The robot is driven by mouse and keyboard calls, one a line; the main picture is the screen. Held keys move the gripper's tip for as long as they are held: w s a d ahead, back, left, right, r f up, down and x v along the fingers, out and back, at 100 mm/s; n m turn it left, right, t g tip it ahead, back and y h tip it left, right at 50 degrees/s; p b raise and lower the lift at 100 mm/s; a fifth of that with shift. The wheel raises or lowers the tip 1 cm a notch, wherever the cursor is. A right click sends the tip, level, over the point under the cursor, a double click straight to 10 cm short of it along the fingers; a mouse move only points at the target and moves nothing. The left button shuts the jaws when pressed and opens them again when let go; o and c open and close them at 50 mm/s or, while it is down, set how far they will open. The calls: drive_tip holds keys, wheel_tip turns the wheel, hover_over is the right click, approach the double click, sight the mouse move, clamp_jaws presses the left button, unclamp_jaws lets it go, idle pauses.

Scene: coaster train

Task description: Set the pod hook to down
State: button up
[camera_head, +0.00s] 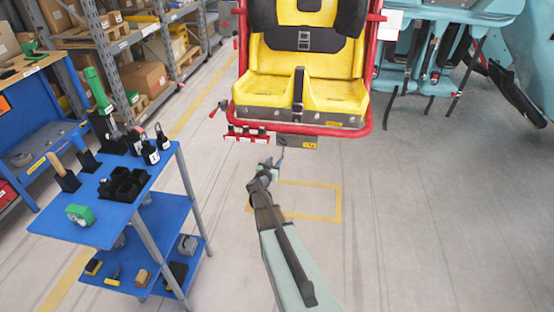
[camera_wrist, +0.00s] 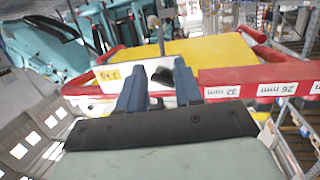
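The pod is a yellow seat (camera_head: 300,93) in a red tubular frame (camera_head: 366,122). Under its front edge is a grey plate with a yellow label (camera_head: 309,145), which in the wrist view is a pale plate with a yellow label (camera_wrist: 110,73). A small dark, rounded part (camera_wrist: 163,75), possibly the pod hook, shows beside the label, between my fingertips. Whether it is up or down I cannot tell. My gripper (camera_head: 274,162) is just below the seat's front edge. In the wrist view its two blue fingers (camera_wrist: 160,84) are apart; contact with the dark part is not clear.
A red holder (camera_wrist: 262,80) with size labels is close beside the right finger; it hangs under the seat's left front (camera_head: 247,134). A blue cart (camera_head: 95,215) with tools stands at left. The floor around my arm is clear, with a yellow marked rectangle (camera_head: 338,205).

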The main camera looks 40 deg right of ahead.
drive_tip(key=shift+s+a, duration=0.1)
drive_tip(key=shift+a, duration=0.05)
drive_tip(key=shift+c, duration=0.3)
drive_tip(key=shift+f+t+h, duration=0.4)
drive_tip(key=shift+f+h, duration=0.2)
drive_tip(key=shift+f, duration=0.15)
drive_tip(key=x, duration=1.3)
drive_tip(key=shift+d+r, duration=0.1)
drive_tip(key=shift+d, duration=0.15)
drive_tip(key=shift+c, duration=0.5)
clamp_jaws()
